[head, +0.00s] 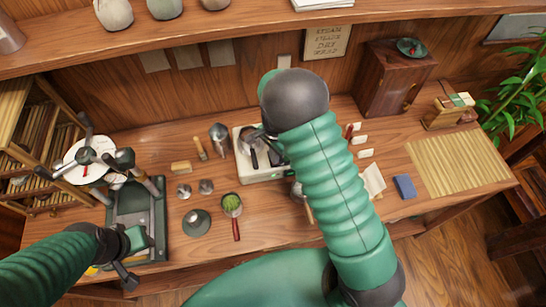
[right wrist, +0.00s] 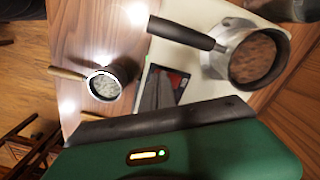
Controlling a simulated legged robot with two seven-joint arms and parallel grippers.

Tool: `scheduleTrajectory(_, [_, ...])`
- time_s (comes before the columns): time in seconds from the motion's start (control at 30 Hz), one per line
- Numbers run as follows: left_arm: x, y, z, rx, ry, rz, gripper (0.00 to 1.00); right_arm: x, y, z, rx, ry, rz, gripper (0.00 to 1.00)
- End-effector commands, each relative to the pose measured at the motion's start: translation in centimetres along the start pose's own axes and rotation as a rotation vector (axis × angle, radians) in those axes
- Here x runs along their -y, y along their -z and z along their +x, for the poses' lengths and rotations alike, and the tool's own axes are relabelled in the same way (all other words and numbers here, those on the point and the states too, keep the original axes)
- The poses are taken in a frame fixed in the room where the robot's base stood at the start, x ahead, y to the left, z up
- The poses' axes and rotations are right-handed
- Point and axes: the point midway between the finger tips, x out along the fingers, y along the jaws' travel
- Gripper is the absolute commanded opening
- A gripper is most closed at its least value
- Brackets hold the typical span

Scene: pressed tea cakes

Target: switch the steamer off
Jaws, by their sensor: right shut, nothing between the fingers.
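The steamer is a cream box (head: 262,176) in the middle of the bench. It also shows in the right wrist view (right wrist: 198,88), with a metal cup (right wrist: 256,57) with a black handle on top and a dark panel (right wrist: 166,88) with a red mark. I cannot tell whether it is on or off. My right gripper (head: 266,135) is shut and empty over the steamer's back part, partly hidden by my arm; I cannot tell whether it touches. My left gripper (head: 128,264) is at the front left, by a dark green press frame; its fingers are unclear.
A wooden-handled metal cup (right wrist: 104,84) stands beside the steamer.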

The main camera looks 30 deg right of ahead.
Motion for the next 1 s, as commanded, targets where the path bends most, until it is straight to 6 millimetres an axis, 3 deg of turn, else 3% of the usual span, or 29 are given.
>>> scheduleTrajectory(0.17, [0.0, 0.1, -0.3, 0.0, 0.0, 0.0, 0.36, 0.0, 0.0, -0.3, -0.001, 0.0, 0.0, 0.0])
scheduleTrajectory(0.83, [0.0, 1.4, -6.0, 0.0, 0.0, 0.0, 0.36, 0.0, -0.1, -6.8, -0.001, -0.001, 0.0, 0.0])
scheduleTrajectory(1.0, [0.0, 1.4, -6.2, 0.0, 0.0, 0.0, 0.36, 0.0, -0.1, -7.0, -0.001, -0.001, 0.0, 0.0])
